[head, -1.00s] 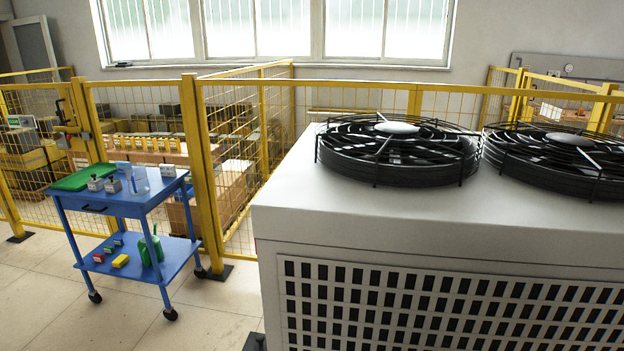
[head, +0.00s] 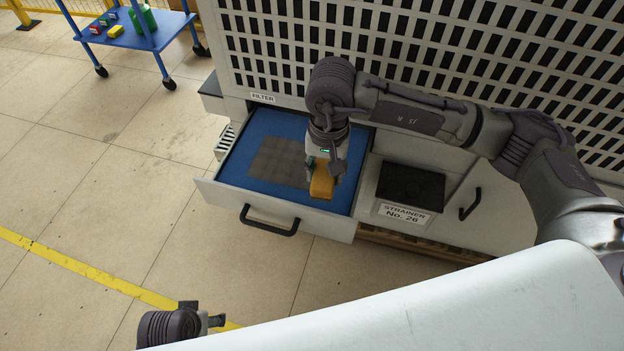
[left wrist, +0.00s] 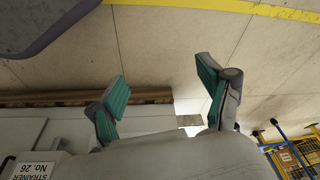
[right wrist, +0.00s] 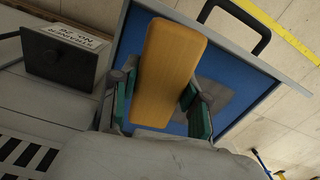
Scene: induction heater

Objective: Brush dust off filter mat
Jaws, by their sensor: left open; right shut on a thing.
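The blue filter mat (head: 262,131) lies in the open drawer (head: 213,192) in the head view. A grey-brown dust patch (head: 275,161) covers its middle; part of the mat is hidden behind my right arm. My right gripper (head: 322,174) is shut on a brush with a yellow-orange wooden body (head: 321,184), over the right part of the mat. In the right wrist view the brush (right wrist: 169,70) sits between the green finger pads; its bristles are hidden, and I cannot tell whether it touches the mat. My left gripper (left wrist: 160,97) is open and empty in the left wrist view.
The drawer's black handle (head: 270,220) faces the front, below the FILTER label (head: 263,98). To the right are a black box (head: 410,187) and the STRAINER No. 26 label (head: 404,214). A blue cart (head: 140,33) stands at upper left.

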